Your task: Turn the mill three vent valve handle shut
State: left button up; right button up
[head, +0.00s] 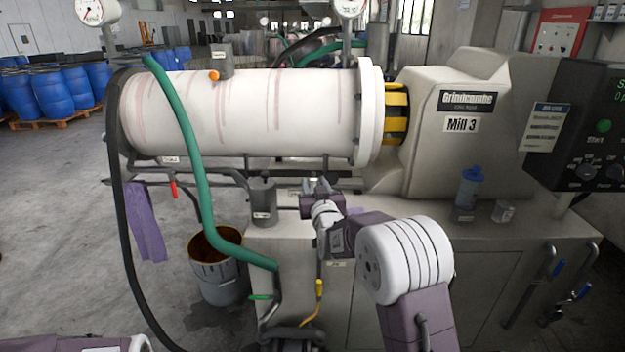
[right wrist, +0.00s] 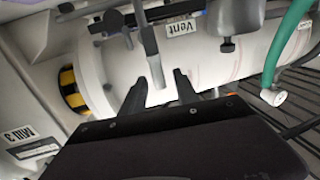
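Mill 3 (head: 462,125) is a beige machine with a long white horizontal barrel. In the right wrist view a grey lever handle (right wrist: 150,45) hangs beside a label reading "Vent" (right wrist: 183,28). My right gripper (right wrist: 160,80) is open, with dark fingers spread. The lever's free end points into the gap between the fingertips, and I see no grip on it. In the head view the right gripper (head: 315,185) is below the barrel, above the cabinet top, and the vent handle cannot be made out there. My left gripper is not in view.
A green hose (head: 190,125) and a black hose (head: 118,190) hang at left. An orange handle (head: 213,76), red handle (head: 173,189) and yellow handle (head: 319,288) show nearby. A bucket (head: 222,285) stands on the floor. A blue bottle (head: 467,188) stands on the cabinet.

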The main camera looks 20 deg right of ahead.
jog(key=shift+w+d, duration=0.15)
jog(key=shift+w, duration=2)
grip_shut()
